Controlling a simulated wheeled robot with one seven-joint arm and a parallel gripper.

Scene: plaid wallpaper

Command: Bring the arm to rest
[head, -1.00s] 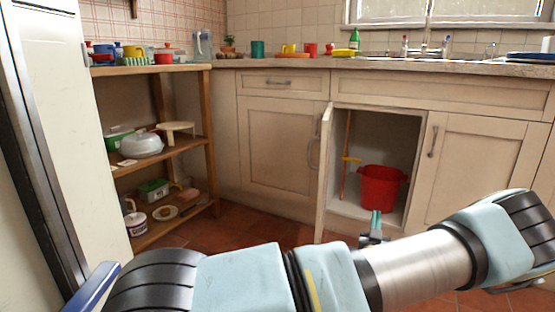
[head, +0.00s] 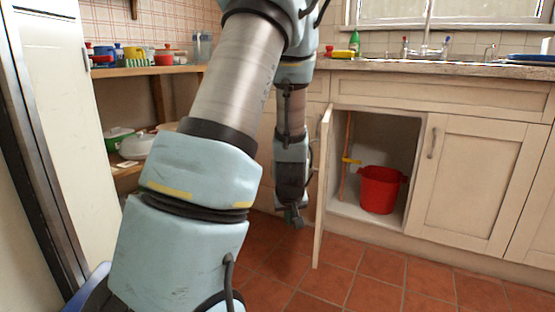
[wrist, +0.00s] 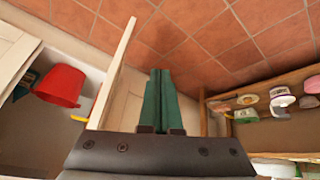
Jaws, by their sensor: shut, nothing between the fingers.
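My arm rises in the left middle of the head view, bends at the top, and its forearm hangs down. My gripper (head: 294,219) is at its lower end, pointing at the floor, left of the open cabinet door (head: 322,185). In the wrist view my gripper (wrist: 161,75) has its two green fingers together, with nothing between them. The tiled floor (wrist: 200,35) lies beyond the fingertips. The door (wrist: 116,70) stands close on the left in that view, apart from the fingers.
A red bucket (head: 379,190) stands inside the open cabinet, by an orange stick (head: 346,155). A wooden shelf (wrist: 268,82) with dishes is on the right in the wrist view. The floor (head: 370,280) in front of the cabinet is clear. A white upright panel (head: 70,130) stands at far left.

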